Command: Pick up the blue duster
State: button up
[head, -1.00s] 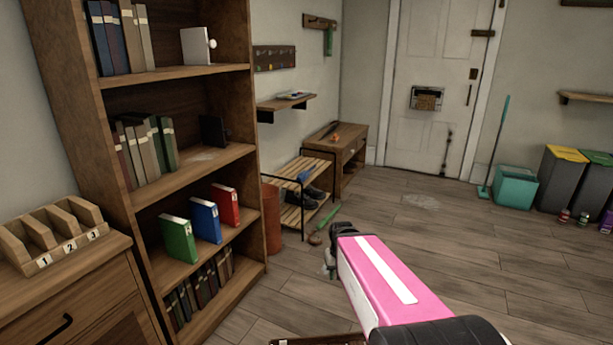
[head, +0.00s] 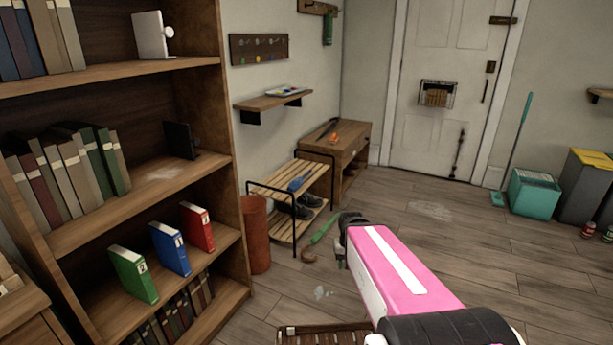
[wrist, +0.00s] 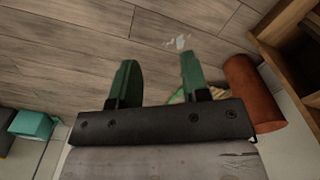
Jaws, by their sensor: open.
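A small blue object (head: 298,184), which looks like the blue duster, lies on the top slats of the shoe rack (head: 286,178) in the head view. Its exact shape is too small to tell. It is not visible in the wrist view. My gripper (wrist: 158,78) is open and empty in the wrist view, its two green fingers spread apart over the floor. In the head view, only part of my gripper (head: 343,243) shows beyond the pink arm link, in front and to the right of the rack, apart from the blue object.
A green umbrella-like item (head: 323,228) with a curved handle lies on the floor by the rack. A rust-coloured cylinder (head: 256,234) stands between rack and bookcase (head: 238,190). A wooden bench (head: 348,150) is behind the rack.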

aim_at(295, 184)
jog(key=i+l, duration=0.25)
jog(key=i, duration=0.2)
jog(key=i+l, duration=0.25)
jog(key=i, duration=0.2)
jog(key=i+l, duration=0.25)
jog(key=i, duration=0.2)
jog(key=i+l+z, duration=0.1)
jog(key=i+l, duration=0.15)
jog(key=i, duration=0.2)
jog(key=i+l, duration=0.2)
jog(key=i, duration=0.25)
jog(key=i+l, duration=0.2)
jog(key=i, duration=0.25)
